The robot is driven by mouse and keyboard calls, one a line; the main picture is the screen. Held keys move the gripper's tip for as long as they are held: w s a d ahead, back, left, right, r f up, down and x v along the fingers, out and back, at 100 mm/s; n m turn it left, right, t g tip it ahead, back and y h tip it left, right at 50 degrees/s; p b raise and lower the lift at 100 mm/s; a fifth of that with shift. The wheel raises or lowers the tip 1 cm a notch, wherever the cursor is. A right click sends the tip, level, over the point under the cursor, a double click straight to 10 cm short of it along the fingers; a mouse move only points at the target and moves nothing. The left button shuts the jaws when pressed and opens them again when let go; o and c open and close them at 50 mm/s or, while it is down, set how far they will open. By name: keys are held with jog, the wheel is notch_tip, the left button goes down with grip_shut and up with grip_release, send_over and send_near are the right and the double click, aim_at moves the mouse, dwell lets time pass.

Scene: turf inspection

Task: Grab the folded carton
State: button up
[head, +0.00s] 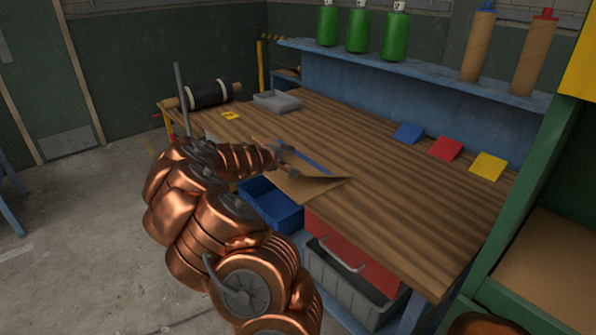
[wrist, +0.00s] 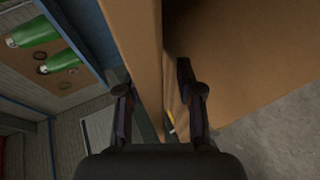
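The folded carton (head: 308,188) is a flat brown piece at the front edge of the wooden workbench, partly overhanging it. My gripper (head: 286,163) is at its left end in the head view. In the wrist view the carton shows as a narrow brown panel (wrist: 140,50) and a wide brown panel (wrist: 235,50) to its right. My gripper (wrist: 155,88) has its fingers apart there, with the narrow panel's lower part between them. The right finger overlaps the wide panel. A gap shows between the narrow panel and the right finger; I cannot tell whether either finger touches the carton.
The workbench (head: 400,200) has a grey tray (head: 278,101), a black roll (head: 208,94) and blue (head: 408,133), red (head: 445,148) and yellow (head: 488,166) cards. A blue bin (head: 270,206) stands below. Green bottles (head: 358,30) stand on the back shelf. The bench's middle is mostly clear.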

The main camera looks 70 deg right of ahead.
grip_shut()
dwell(0.6)
